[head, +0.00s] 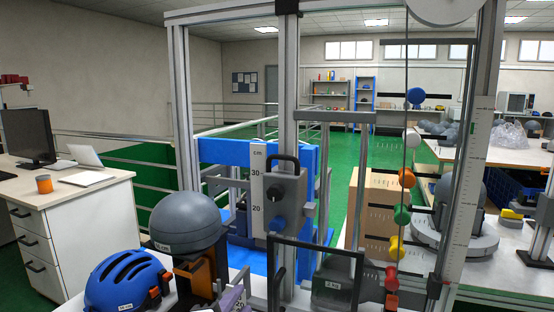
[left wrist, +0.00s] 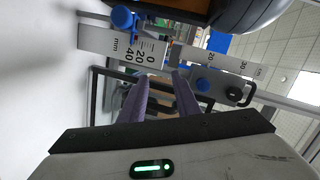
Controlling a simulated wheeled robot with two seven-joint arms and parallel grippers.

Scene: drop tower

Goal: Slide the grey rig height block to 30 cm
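The grey rig height block (head: 287,203) sits on the tower's upright beside a white cm scale (head: 257,190), its top edge near the 30 mark and its body reaching down past the 20 mark. It has a blue knob and a black handle (head: 282,159). I cannot tell which edge reads the height. In the left wrist view the block (left wrist: 222,87) appears tilted, right of the fingers. My left gripper (left wrist: 162,86) has two purple fingers apart with nothing between them, short of the block. In the head view only a purple part shows low down. My right gripper is not in view.
A grey dome headform (head: 187,222) and a blue helmet (head: 125,282) stand at the lower left. A dark frame (head: 318,243) crosses in front below the block. Coloured balls (head: 402,215) hang on a line to the right. A white desk (head: 90,215) stands left.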

